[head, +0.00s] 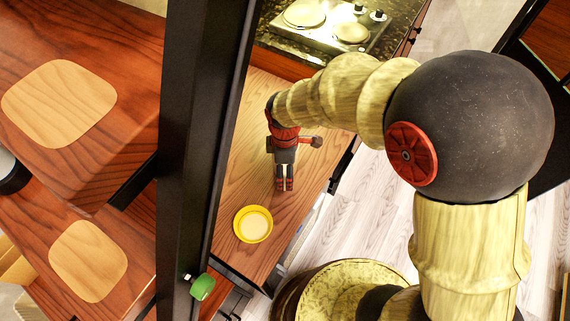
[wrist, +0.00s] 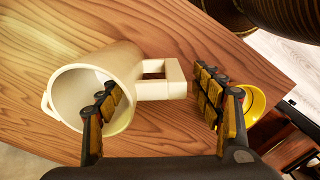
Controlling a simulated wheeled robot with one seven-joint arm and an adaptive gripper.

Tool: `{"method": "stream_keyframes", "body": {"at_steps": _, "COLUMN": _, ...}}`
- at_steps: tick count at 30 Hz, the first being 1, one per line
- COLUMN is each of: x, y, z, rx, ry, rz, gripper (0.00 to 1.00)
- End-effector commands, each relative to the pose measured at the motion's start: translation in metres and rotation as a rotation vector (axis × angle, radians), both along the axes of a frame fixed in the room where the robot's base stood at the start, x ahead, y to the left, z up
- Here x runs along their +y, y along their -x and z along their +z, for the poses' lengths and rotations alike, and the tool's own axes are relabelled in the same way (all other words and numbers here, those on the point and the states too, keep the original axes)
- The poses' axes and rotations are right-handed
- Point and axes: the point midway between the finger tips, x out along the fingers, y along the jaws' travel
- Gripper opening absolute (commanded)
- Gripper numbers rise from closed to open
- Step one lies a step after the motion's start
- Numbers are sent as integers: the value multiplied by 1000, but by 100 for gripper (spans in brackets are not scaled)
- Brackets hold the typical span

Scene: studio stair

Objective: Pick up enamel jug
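The enamel jug (wrist: 115,68) is a cream-white vessel with a squared handle (wrist: 163,88), seen in the wrist view on the wooden surface. Its open mouth faces the lower left of the picture and its handle points right. I cannot tell whether it stands or lies. My gripper (wrist: 158,90) is open, with one finger overlapping the jug's mouth and the other to the right of the handle. The handle appears between the fingers; contact cannot be told. In the head view my gripper (head: 285,188) is above the wooden counter, and the jug does not show there.
A yellow bowl (head: 253,224) stands on the counter (head: 232,180) near my gripper; it also shows in the wrist view (wrist: 257,103). A black post (head: 190,140) blocks part of the head view. A stove (head: 330,25) is at the far end.

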Motion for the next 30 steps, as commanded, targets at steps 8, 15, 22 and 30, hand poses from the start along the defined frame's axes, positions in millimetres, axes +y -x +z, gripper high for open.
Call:
{"method": "stream_keyframes", "body": {"at_steps": 8, "x": 0, "y": 0, "z": 0, "rx": 0, "ry": 0, "rz": 0, "gripper": 50}}
{"method": "stream_keyframes", "body": {"at_steps": 15, "x": 0, "y": 0, "z": 0, "rx": 0, "ry": 0, "rz": 0, "gripper": 36}}
{"method": "stream_keyframes", "body": {"at_steps": 22, "x": 0, "y": 0, "z": 0, "rx": 1, "ry": 0, "rz": 0, "gripper": 23}}
{"method": "stream_keyframes", "body": {"at_steps": 30, "x": 0, "y": 0, "z": 0, "rx": 1, "ry": 0, "rz": 0, "gripper": 8}}
